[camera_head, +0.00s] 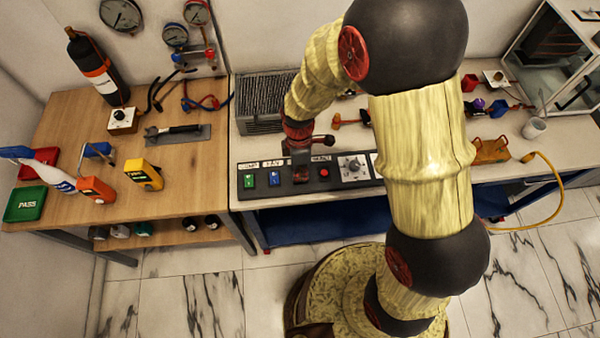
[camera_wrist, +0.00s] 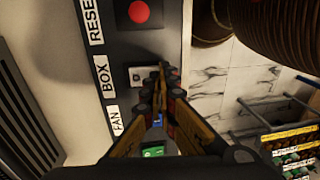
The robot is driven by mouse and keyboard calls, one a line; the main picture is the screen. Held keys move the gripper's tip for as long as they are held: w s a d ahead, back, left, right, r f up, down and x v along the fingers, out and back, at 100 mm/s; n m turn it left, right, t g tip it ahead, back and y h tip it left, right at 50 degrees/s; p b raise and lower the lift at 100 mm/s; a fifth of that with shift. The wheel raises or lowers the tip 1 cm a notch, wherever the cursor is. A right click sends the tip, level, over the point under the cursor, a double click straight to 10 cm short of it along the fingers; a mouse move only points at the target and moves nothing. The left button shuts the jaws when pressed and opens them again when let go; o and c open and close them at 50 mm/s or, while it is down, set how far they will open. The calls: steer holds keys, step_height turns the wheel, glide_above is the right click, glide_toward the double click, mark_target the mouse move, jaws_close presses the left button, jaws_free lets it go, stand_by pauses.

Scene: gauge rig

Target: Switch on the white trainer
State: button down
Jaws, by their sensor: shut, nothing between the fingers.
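A dark control panel (camera_head: 302,186) lies along the front of the light bench. In the wrist view, a white switch (camera_wrist: 136,77) sits beside the BOX label (camera_wrist: 108,78); no thing is marked as the trainer. My gripper (camera_wrist: 161,78) is shut and empty, its tips just right of the white switch in the picture. I cannot tell whether they touch it, or how the switch is set. In the head view, my gripper (camera_head: 300,176) points down over the panel and hides that switch.
A green switch (camera_head: 249,180) and a blue switch (camera_head: 274,179) sit left of my gripper, a red button (camera_head: 324,172) right of it. A wooden table (camera_head: 190,185) with tools stands at the left.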

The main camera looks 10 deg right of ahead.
steer(key=shift+f, duration=0.2)
steer(key=shift+w+r, duration=0.25)
steer(key=shift+w, duration=0.4)
steer(key=shift+r+p, duration=0.25)
steer(key=shift+p, duration=0.15)
step_height(320, 180, up, 13)
steer(key=s+p, duration=0.1)
steer(key=p, duration=0.3)
steer(key=shift+s+r, duration=0.2)
steer(key=shift+s, duration=0.15)
